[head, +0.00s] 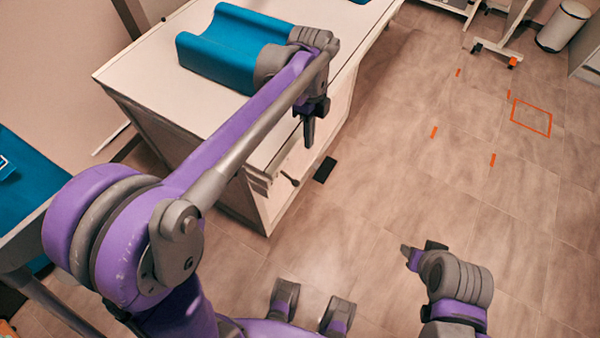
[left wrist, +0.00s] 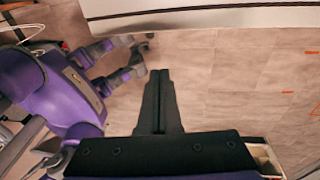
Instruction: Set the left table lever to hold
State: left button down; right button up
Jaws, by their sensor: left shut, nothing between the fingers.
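The white scan table (head: 140,80) stands at the upper left in the head view. A small dark lever (head: 289,180) with a rounded end sticks out low on its near end; its setting cannot be read. My left gripper (head: 309,140) points down beside the table's right edge, above and apart from the lever. Its fingers are together and empty, as the left wrist view (left wrist: 158,78) also shows. The lever cannot be made out in that view. My right gripper (head: 408,254) is low at the right over the floor, away from the table; its jaw opening is unclear.
A blue curved cushion (head: 215,65) lies on the table top. A black pedal-like block (head: 324,169) is on the floor near the lever. The table edge (left wrist: 200,18) crosses the top of the left wrist view. The tiled floor to the right is open, with orange markings (head: 531,117).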

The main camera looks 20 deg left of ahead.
dwell(0.3)
pick_arm(q)
jog(key=b, duration=0.1)
send_over(291, 179)
jog(key=w+d, duration=0.2)
jog(key=d, duration=0.2)
notch_tip(291, 179, down, 10)
jog(key=shift+s+a+f, duration=0.25)
jog(key=shift+a+f, duration=0.2)
jog(key=shift+f, duration=0.35)
jog(key=shift+s+a+f, duration=0.25)
jog(key=shift+a+f, duration=0.15)
jog(key=shift+f, duration=0.35)
jog(key=shift+f+y+b, duration=0.25)
jog(key=shift+y+b, duration=0.1)
jog(key=shift+y, duration=0.05)
jog(key=shift+w+a+f+n+t+y+b, duration=0.1)
jog(key=shift+a+f+t+y+b, duration=0.25)
jog(key=shift+f+y+b, duration=0.7)
jog(key=shift+w+a+f+n+t+y+b, duration=0.15)
jog(key=shift+a+f+y+b, duration=0.45)
jog(key=shift+y+b, duration=0.6)
jog(key=shift+w+a+f+n+t+y+b, duration=0.1)
jog(key=shift+a+f+t+y+b, duration=0.2)
jog(key=shift+f+y+b, duration=0.8)
jog(key=shift+a, duration=0.15)
